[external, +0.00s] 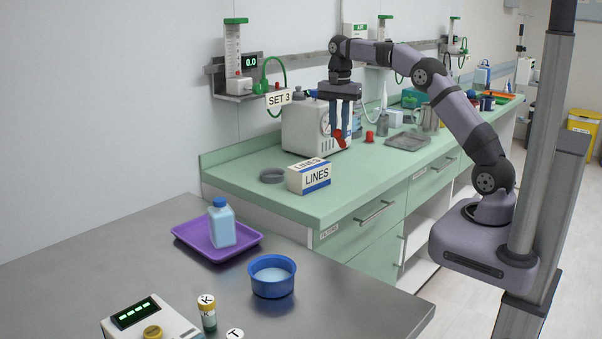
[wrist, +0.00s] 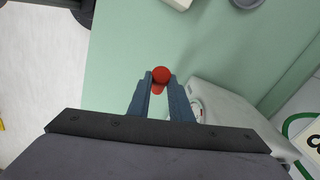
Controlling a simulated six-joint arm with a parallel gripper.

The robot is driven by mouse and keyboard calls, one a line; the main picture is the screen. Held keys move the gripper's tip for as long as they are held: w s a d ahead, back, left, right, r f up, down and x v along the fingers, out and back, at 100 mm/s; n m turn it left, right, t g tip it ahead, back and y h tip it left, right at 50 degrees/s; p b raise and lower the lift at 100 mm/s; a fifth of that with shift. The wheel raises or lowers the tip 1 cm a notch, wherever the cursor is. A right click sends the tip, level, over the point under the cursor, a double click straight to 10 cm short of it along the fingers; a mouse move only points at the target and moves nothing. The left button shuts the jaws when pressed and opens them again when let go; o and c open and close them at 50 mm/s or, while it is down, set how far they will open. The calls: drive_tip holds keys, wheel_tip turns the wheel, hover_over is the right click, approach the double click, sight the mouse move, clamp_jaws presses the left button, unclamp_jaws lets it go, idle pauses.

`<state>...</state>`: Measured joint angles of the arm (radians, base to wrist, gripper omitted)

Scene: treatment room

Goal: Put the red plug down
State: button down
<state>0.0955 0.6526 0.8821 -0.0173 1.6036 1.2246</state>
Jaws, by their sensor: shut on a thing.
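My gripper (external: 341,128) is shut on a red plug (external: 339,140) and holds it in the air above the green counter (external: 370,170), in front of the white machine. In the wrist view the red plug (wrist: 161,75) shows between the two fingertips, with its rounded end visible and part of it behind the fingers. The plug appears tilted in the external view. Green counter surface (wrist: 125,60) lies below it in the wrist view. A second small red piece (external: 369,136) stands on the counter to the right of the gripper.
A white machine (external: 305,128) stands close behind the gripper. A LINES box (external: 308,176) and a grey ring dish (external: 272,175) are at the front left. A grey tray (external: 408,141) and a metal jug (external: 426,118) lie right. Bare counter is in front of the machine.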

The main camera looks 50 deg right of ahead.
drive_tip(key=w+a+r+m+y+p, duration=0.2)
drive_tip(key=a+p, duration=0.3)
drive_tip(key=a, duration=0.7)
drive_tip(key=w+a+r+m+t+y+p, duration=0.15)
drive_tip(key=a+p, duration=0.35)
drive_tip(key=a, duration=0.8)
drive_tip(key=w+a+r+m+g+y+p, duration=0.15)
drive_tip(key=a+p, duration=0.35)
drive_tip(key=a, duration=0.7)
drive_tip(key=s+a+f+n+y+p, duration=0.1)
drive_tip(key=s+a+f, duration=0.2)
drive_tip(key=s+a, duration=0.3)
drive_tip(key=s+a+f+n+y+p, duration=0.1)
drive_tip(key=s+a, duration=0.5)
drive_tip(key=a, duration=0.6)
drive_tip(key=s+a+f+n+y+p, duration=0.1)
drive_tip(key=s+a+f, duration=0.3)
drive_tip(key=a, duration=0.5)
drive_tip(key=shift+s+a+f+g+y+p, duration=0.35)
drive_tip(key=shift+s+p, duration=0.4)
drive_tip(key=shift+s, duration=0.5)
drive_tip(key=shift+f, duration=0.1)
